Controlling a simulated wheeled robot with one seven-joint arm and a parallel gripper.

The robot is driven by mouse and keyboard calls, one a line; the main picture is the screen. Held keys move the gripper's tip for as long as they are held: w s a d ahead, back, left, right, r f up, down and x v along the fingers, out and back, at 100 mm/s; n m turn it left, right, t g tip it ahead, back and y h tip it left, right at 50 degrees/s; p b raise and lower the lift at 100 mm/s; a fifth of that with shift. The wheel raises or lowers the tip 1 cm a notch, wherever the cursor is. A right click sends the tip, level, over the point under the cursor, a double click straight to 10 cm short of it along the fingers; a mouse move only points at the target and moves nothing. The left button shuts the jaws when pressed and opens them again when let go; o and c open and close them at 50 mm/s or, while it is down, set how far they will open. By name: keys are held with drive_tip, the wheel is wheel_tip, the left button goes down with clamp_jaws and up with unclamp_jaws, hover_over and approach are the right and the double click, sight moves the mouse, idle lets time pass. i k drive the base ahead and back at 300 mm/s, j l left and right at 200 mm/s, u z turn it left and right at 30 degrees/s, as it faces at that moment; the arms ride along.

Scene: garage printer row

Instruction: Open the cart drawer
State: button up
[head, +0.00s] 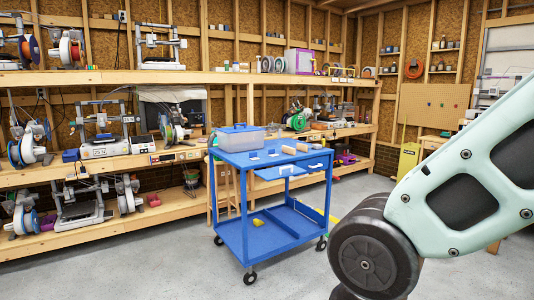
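A blue cart (233,160) stands on the concrete floor in the middle of the head view. Its drawer (292,171) is just below the top, on the side facing right. A small pale handle (316,166) shows on the drawer front. My arm crosses the right of the view, with a large dark joint low in front. My gripper is out of view, so its relation to the handle is hidden.
A clear bin with a blue lid (239,137) and small blocks (296,147) sit on the cart top. Wooden shelves (110,78) with several printers line the wall behind. A yellow cabinet (408,160) stands at right. Floor in front of the cart (200,270) is free.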

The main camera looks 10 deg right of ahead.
sight(304, 162)
drive_tip(key=i, duration=0.7)
drive_tip(key=i+j+z, duration=0.15)
drive_tip(key=i, duration=0.55)
drive_tip(key=i+j, duration=0.15)
drive_tip(key=i, duration=0.5)
drive_tip(key=l+z, duration=0.05)
